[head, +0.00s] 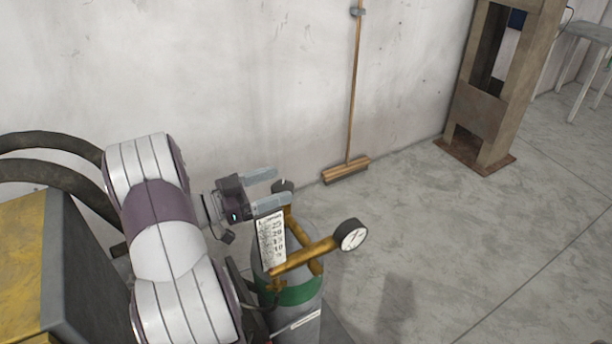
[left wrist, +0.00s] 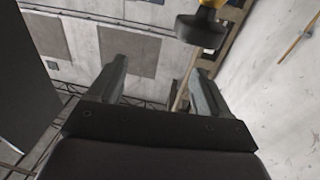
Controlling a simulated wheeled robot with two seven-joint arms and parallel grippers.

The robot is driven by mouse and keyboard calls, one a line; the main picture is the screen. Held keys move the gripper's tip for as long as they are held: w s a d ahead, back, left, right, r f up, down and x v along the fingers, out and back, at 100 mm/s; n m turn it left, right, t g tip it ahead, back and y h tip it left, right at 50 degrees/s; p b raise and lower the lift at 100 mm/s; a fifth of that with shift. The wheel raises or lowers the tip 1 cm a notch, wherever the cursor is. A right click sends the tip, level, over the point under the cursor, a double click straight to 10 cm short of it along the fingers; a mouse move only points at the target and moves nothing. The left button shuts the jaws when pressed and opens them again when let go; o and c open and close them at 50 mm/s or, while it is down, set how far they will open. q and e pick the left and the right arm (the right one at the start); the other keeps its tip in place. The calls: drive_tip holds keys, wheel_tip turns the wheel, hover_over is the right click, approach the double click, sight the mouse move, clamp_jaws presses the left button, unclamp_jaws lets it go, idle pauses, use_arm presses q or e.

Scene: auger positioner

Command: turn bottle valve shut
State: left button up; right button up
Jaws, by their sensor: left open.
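The gas bottle (head: 312,311) stands upright at the lower middle of the head view, grey with a green band. Its dark valve knob (head: 283,186) sits on top of the brass fitting, partly hidden by my gripper. My left gripper (head: 283,185) is open and empty, its two fingers pointing right at the knob's height. In the left wrist view the dark knob (left wrist: 200,31) is beyond the fingertips of my left gripper (left wrist: 158,66), towards the right finger. I cannot tell whether a finger touches it. My right gripper is in neither view.
A round gauge (head: 351,235) on a brass pipe juts right from the bottle, with a white number card (head: 271,240) beside it. A yellow and dark machine (head: 25,255) with hoses stands left. A broom (head: 346,171) leans on the wall.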

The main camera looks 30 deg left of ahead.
sight(291, 183)
use_arm(q)
drive_tip(key=s+a+f+n+t+y, duration=0.2)
drive_tip(key=s+a+f+n+y, duration=0.2)
drive_tip(key=s+y, duration=0.15)
drive_tip(key=p+x, duration=0.3)
drive_tip(key=x, duration=0.8)
drive_tip(key=shift+w+d, duration=0.1)
drive_tip(key=shift+d, duration=0.15)
drive_tip(key=shift+w+d+f, duration=0.15)
drive_tip(key=shift+w+d, duration=0.05)
drive_tip(key=shift+w, duration=0.45)
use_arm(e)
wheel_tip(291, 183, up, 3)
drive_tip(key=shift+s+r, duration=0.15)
use_arm(q)
drive_tip(key=shift+s, duration=0.1)
drive_tip(key=c, duration=0.9)
